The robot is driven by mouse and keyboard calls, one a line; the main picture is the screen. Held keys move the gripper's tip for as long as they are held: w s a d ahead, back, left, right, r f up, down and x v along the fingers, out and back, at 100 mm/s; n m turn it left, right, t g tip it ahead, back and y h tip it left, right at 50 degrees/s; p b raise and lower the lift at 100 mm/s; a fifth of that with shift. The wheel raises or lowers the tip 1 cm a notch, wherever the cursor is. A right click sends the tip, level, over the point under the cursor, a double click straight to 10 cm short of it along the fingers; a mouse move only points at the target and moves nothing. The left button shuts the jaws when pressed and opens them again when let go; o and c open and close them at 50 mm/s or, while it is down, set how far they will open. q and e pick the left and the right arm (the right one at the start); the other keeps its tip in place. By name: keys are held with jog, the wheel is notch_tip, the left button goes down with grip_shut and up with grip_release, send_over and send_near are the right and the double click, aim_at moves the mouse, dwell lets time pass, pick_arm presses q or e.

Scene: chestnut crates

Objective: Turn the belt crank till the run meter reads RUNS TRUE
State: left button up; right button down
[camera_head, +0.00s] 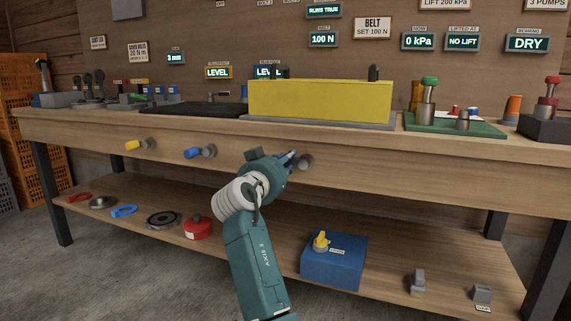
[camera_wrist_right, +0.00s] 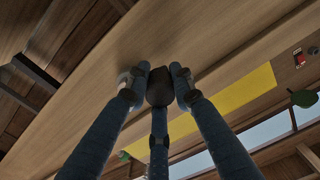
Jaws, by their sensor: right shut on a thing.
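My right gripper (camera_head: 292,159) is at the front edge of the bench, beside a dark grey round end (camera_head: 305,162) of the crank there. In the right wrist view its fingers (camera_wrist_right: 160,80) close around a dark round knob (camera_wrist_right: 160,92), which I take to be the belt crank; its handle is mostly hidden by the gripper. The run meter (camera_head: 323,10) at the top of the back board reads RUNS TRUE. The belt meter (camera_head: 323,39) below it reads 100 N, next to a placard (camera_head: 373,28) saying BELT SET 100 N. My left gripper is not in view.
A yellow box (camera_head: 320,100) stands on the bench above my gripper. A blue handle (camera_head: 193,153) and a yellow handle (camera_head: 133,145) stick out of the bench front at left. The lower shelf holds a blue box (camera_head: 333,270) and a red round can (camera_head: 198,230).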

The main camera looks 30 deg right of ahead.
jog(key=shift+r, duration=0.35)
jog(key=c, duration=1.5)
grip_release()
jog(key=shift+o, duration=0.2)
jog(key=shift+f, duration=0.1)
jog(key=shift+f, duration=0.1)
jog(key=v, duration=0.7)
jog(key=shift+s+a, duration=0.2)
jog(key=shift+a, duration=0.05)
